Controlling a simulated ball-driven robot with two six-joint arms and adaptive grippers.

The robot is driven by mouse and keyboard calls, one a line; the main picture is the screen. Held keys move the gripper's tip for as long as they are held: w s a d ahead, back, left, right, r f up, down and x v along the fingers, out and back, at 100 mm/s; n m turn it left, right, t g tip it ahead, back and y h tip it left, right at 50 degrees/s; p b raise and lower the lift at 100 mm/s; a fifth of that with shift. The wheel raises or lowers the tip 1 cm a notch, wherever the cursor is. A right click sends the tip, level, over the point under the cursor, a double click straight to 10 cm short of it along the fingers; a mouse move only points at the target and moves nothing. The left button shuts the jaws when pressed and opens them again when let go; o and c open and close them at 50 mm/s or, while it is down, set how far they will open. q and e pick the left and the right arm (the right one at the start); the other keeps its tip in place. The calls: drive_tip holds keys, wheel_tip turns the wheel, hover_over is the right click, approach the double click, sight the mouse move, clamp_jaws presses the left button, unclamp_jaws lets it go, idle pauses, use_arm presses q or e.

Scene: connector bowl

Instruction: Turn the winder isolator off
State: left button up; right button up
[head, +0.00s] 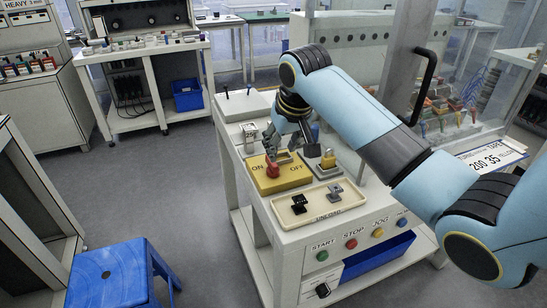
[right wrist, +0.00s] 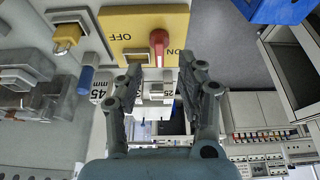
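The winder isolator is a yellow plate (head: 291,178) marked ON at left and OFF at right in the head view, on top of the white console. Its red handle (head: 272,169) is by the ON mark. In the right wrist view the plate (right wrist: 122,22) appears upside down, with the red handle (right wrist: 158,42) beside ON. My right gripper (head: 287,151) is over the plate's far edge. In the wrist view its fingers (right wrist: 163,68) are spread, with the handle's lower end between the tips and gaps on both sides. Contact is not visible. My left gripper is not in view.
A cream tray (head: 285,216) with small switches lies in front of the plate. A yellow padlock-like piece (head: 328,159) stands at right. START, STOP and JOG buttons (head: 351,244) line the front panel. A blue stool (head: 110,274) stands on the floor at left.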

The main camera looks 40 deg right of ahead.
sight(272, 165)
drive_tip(key=x, duration=0.3)
drive_tip(key=w+b+x, duration=0.1)
drive_tip(key=x, duration=0.6)
drive_tip(key=shift+w+d+r, duration=0.25)
drive_tip(key=shift+w+r, duration=0.1)
drive_tip(key=shift+w, duration=0.05)
drive_tip(key=shift+s, duration=0.1)
clamp_jaws()
